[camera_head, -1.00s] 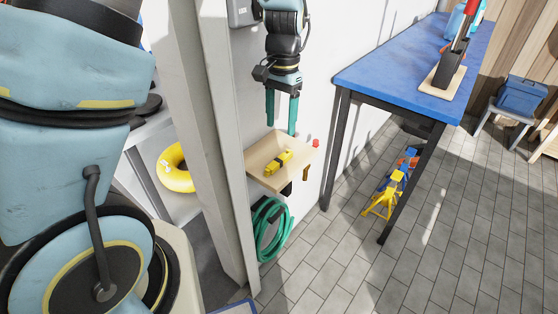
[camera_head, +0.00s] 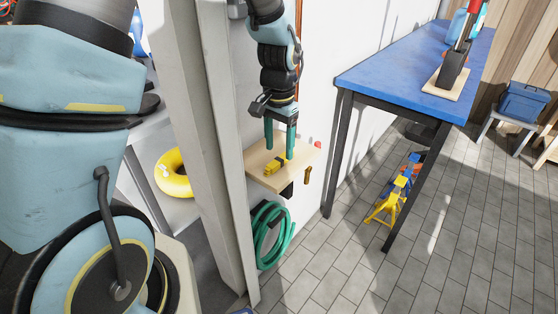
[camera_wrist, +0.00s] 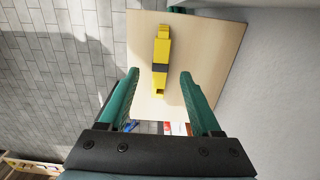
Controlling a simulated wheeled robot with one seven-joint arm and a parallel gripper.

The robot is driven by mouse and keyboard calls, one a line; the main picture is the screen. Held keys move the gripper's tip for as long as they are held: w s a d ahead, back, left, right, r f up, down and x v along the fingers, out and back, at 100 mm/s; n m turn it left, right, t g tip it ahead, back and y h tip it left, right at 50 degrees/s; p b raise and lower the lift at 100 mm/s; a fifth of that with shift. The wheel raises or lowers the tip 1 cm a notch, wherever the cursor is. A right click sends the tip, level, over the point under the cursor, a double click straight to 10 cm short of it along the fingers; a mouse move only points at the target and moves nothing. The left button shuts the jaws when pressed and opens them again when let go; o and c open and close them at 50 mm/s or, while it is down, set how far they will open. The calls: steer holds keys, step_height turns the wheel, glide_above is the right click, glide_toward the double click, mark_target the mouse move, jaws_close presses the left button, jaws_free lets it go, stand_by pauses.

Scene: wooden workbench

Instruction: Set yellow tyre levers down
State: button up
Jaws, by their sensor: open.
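The yellow tyre levers (camera_head: 275,166) lie on a small pale wooden wall shelf (camera_head: 268,183). In the wrist view the levers (camera_wrist: 161,60) form a narrow yellow bundle with a dark band around the middle, resting on the bare shelf top (camera_wrist: 205,50). My gripper (camera_head: 279,153) is above the shelf with its two green fingers pointing down. In the wrist view my gripper (camera_wrist: 158,78) is open, with a wide gap between the fingers. The levers show beyond and between the fingertips, and nothing is held.
A green coiled hose (camera_head: 270,235) hangs below the shelf. A grey post (camera_head: 215,130) stands just left of it. A blue-topped workbench (camera_head: 400,75) is to the right, with yellow and blue stands (camera_head: 390,197) on the tiled floor beneath.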

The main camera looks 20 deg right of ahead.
mark_target(279, 159)
step_height(279, 159, down, 3)
steer(key=shift+f, duration=0.15)
jaws_close()
stand_by(0.5)
